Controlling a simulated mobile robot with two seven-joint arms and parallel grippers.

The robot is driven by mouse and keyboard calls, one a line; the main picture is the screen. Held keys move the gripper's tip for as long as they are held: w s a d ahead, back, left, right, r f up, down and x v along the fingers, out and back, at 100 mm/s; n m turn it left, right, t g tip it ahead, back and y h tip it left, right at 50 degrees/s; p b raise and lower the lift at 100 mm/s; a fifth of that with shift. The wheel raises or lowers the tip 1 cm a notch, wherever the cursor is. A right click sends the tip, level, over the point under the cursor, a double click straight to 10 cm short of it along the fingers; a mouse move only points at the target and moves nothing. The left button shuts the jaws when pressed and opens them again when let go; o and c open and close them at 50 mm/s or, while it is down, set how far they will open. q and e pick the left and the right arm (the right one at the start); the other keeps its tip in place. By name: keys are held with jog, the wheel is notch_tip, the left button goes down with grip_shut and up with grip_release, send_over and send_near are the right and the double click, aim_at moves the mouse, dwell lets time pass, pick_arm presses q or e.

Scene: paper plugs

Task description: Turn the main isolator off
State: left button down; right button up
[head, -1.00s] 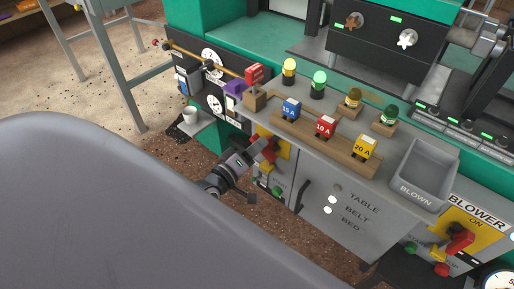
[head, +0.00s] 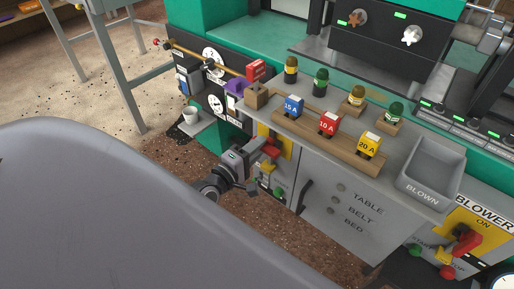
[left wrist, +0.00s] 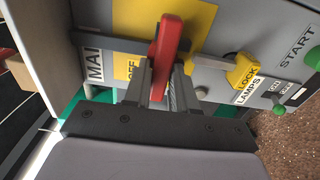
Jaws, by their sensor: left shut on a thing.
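The main isolator's red handle (head: 271,151) sits on a yellow plate on the front of the grey cabinet. In the left wrist view the red handle (left wrist: 169,40) stands between the fingers of my left gripper (left wrist: 164,90), which is shut on it. An "OFF" label (left wrist: 131,68) on the yellow plate (left wrist: 191,25) and a partly hidden "MAI" label (left wrist: 95,62) show left of the handle. In the head view my left gripper (head: 259,155) reaches the handle from the left. My right gripper is not in view.
A yellow lock tag (left wrist: 242,71) is close right of the handle, with a green start button (left wrist: 313,58) beyond. Above is a shelf with blue, red (head: 330,124) and yellow plugs and a grey "BLOWN" bin (head: 432,173). The blower's red handle (head: 467,242) is far right.

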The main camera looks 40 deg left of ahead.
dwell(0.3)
pick_arm(q)
jog(key=c, duration=1)
grip_release()
jog(key=shift+c, duration=0.2)
jog(key=shift+s, duration=0.15)
jog(key=s, duration=0.7)
jog(key=shift+a+p, duration=0.3)
jog(key=shift+p, duration=0.05)
